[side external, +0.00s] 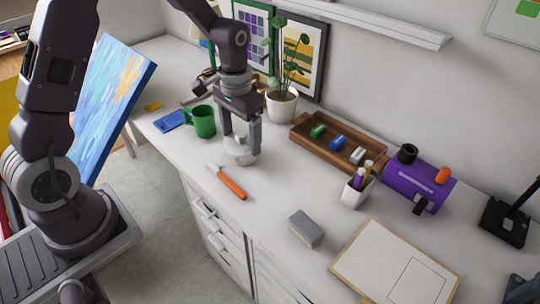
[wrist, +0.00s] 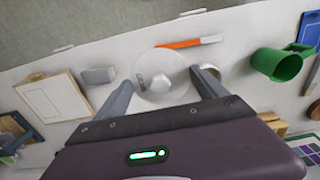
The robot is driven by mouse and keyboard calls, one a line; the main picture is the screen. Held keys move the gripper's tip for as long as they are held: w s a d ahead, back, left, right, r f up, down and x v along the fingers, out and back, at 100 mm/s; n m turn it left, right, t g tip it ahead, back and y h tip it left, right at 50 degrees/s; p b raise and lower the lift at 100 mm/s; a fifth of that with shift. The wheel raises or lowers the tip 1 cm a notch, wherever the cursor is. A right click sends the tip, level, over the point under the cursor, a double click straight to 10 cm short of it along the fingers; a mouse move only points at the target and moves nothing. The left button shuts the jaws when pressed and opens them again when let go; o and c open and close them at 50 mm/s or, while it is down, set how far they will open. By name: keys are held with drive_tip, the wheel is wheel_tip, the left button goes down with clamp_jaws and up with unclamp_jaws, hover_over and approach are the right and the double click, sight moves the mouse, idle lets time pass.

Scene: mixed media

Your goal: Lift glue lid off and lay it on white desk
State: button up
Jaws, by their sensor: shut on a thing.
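The white glue pot (side external: 240,157) stands on the white desk (side external: 285,185), left of its middle, below my gripper (side external: 241,143). The gripper points down with a finger on each side of the pot's top and is shut on the pale glue lid (wrist: 158,84). In the wrist view my gripper (wrist: 162,80) has the round, pale lid with a small knob between its fingers. Dark lettering shows beside the knob. The fingers partly hide the pot, and I cannot tell whether the lid is apart from it.
An orange-handled tool (side external: 230,184) lies just in front of the pot. A green mug (side external: 203,121) stands to the left and a potted plant (side external: 281,104) behind. A wooden tray (side external: 335,150) and grey block (side external: 306,229) are to the right. Desk between them is clear.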

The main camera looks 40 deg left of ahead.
hover_over(278, 184)
wheel_tip(278, 184, down, 11)
drive_tip(key=shift+a, duration=0.1)
wheel_tip(278, 184, down, 7)
drive_tip(key=shift+f, duration=0.15)
drive_tip(key=shift+f, duration=0.6)
drive_tip(key=o, duration=1.4)
drive_tip(key=shift+o, duration=1.2)
drive_tip(key=shift+r, duration=0.1)
